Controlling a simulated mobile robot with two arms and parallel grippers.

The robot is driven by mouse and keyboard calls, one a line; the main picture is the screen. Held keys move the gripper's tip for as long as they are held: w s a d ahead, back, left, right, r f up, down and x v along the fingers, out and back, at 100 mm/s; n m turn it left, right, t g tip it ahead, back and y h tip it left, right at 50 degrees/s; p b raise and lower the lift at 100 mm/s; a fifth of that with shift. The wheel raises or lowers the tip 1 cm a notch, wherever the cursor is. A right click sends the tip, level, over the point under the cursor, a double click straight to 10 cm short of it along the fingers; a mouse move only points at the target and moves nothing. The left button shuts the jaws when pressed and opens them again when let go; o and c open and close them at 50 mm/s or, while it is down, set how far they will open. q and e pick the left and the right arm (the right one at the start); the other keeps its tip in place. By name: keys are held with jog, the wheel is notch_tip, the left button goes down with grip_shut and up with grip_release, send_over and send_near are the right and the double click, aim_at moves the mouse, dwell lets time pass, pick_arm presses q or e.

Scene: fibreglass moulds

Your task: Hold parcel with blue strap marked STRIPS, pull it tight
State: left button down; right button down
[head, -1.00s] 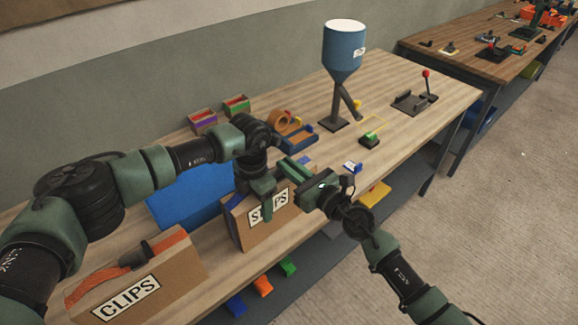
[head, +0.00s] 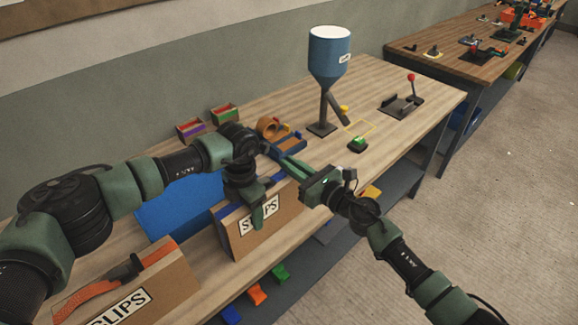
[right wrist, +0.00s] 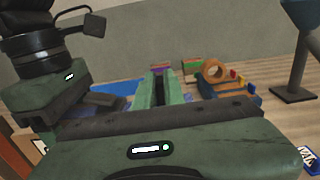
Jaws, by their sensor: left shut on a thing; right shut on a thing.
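The STRIPS parcel (head: 283,222) is a brown box with a white label, upright at the bench's front edge.
The CLIPS parcel (head: 165,283) with an orange strap stands at the lower left. A blue panel (head: 180,208) lies behind my left arm. A tape roll (head: 268,127), small bins (head: 224,114) and a blue hopper (head: 329,55) stand farther back.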

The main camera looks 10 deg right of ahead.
jog(key=c, duration=1.8)
grip_release()
jog(key=shift+d, duration=0.15)
jog(key=shift+o, duration=0.2)
jog(key=v, duration=1.2)
pick_arm(q)
jog(key=shift+c, duration=1.2)
grip_release()
